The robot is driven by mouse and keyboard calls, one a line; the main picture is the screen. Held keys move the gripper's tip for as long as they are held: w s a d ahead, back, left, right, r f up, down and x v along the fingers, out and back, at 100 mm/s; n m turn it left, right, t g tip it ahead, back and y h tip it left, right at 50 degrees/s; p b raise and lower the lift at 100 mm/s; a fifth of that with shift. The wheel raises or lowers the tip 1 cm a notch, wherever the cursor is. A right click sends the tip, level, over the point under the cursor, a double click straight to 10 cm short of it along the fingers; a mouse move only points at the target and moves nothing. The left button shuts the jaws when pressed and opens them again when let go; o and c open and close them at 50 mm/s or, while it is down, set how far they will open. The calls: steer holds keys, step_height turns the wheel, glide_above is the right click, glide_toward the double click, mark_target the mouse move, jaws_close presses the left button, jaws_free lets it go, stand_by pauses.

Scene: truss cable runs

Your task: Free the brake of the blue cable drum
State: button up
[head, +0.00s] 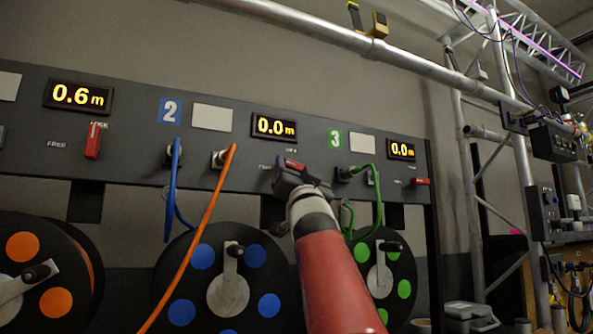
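The blue cable drum (188,283) is the dark middle drum with blue discs and a crank (232,265). Above it, the panel carries a blue 2 label (170,111) and a display (273,127) reading 0.0 m. A red brake lever (294,164) shows just below this display, close to the small LOCK lettering, lying at a slant rather than upright. My gripper (287,178) is at this lever and covers its lower part. My arm hides the rest of that spot. I cannot tell whether the fingers are open or closed on the lever.
The right lever (420,181) lies level. An orange cable (195,235), a blue cable (171,195) and a green cable (378,195) hang near the drums. A pipe (340,35) crosses above.

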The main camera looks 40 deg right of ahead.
steer(key=c, duration=0.6)
steer(key=shift+r+n, duration=0.1)
steer(key=shift+n, duration=0.2)
steer(key=shift+c, duration=0.2)
steer(key=n+t+y+p, duration=0.2)
steer(key=n+y, duration=0.2)
steer(key=shift+d+r+n, duration=0.1)
steer(key=shift+d+n, duration=0.05)
steer(key=shift+n, duration=0.15)
steer(key=shift+f+n+t+y+p, duration=0.25)
steer(key=shift+n+t+y+p, duration=0.1)
steer(key=shift+n+y, duration=0.65)
steer(key=o, duration=1)
steer(key=shift+f, duration=0.1)
